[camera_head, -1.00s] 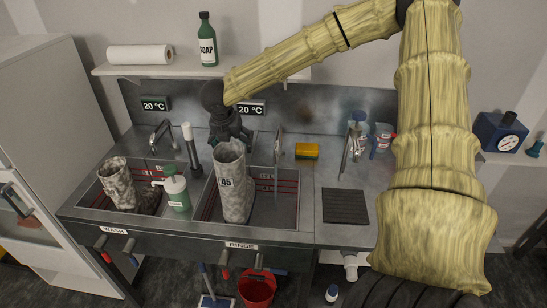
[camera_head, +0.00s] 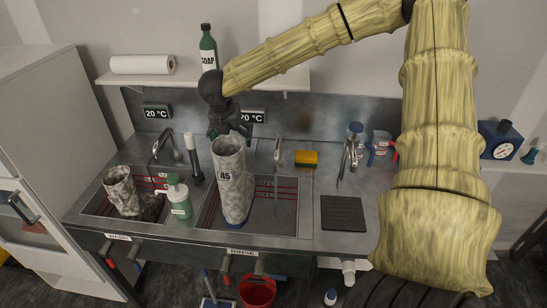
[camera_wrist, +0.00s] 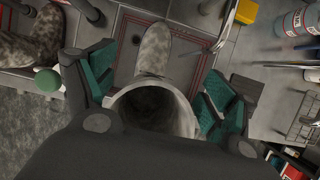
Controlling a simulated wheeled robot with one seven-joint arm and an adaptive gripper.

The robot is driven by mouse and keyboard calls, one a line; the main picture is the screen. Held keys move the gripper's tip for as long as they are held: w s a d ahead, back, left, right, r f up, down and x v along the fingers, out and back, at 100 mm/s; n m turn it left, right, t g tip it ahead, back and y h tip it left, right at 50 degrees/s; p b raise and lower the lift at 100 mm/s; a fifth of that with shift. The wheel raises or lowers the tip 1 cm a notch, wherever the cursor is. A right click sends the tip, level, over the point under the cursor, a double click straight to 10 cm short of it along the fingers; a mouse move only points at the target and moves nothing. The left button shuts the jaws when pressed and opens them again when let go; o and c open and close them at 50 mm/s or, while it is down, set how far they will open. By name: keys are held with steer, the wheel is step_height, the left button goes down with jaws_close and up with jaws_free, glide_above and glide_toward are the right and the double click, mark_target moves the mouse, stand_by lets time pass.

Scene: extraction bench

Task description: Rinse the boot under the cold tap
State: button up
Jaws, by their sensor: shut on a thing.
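My gripper (camera_head: 226,126) is shut on the upper end of a grey mottled boot (camera_head: 233,185) marked 45. The boot hangs upright, toe down, over the rinse basin (camera_head: 208,214), with a bluish sole edge low on it. In the wrist view the boot's open top (camera_wrist: 150,108) lies between the green finger pads, and its toe (camera_wrist: 153,50) points away. A tap (camera_head: 279,155) stands just right of the boot, with a thin vertical line below it; I cannot tell if that is running water. Both displays read 20 °C, the left one (camera_head: 157,111) and the right one (camera_head: 252,116).
A second mottled boot (camera_head: 120,188) stands in the wash basin (camera_head: 93,207). A green-and-white pump bottle (camera_head: 178,196) stands between the basins. A yellow sponge (camera_head: 306,159) and a dark ribbed mat (camera_head: 343,213) lie to the right. A soap bottle (camera_head: 208,48) stands on the shelf.

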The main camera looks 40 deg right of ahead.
steer(key=shift+r, duration=3.8)
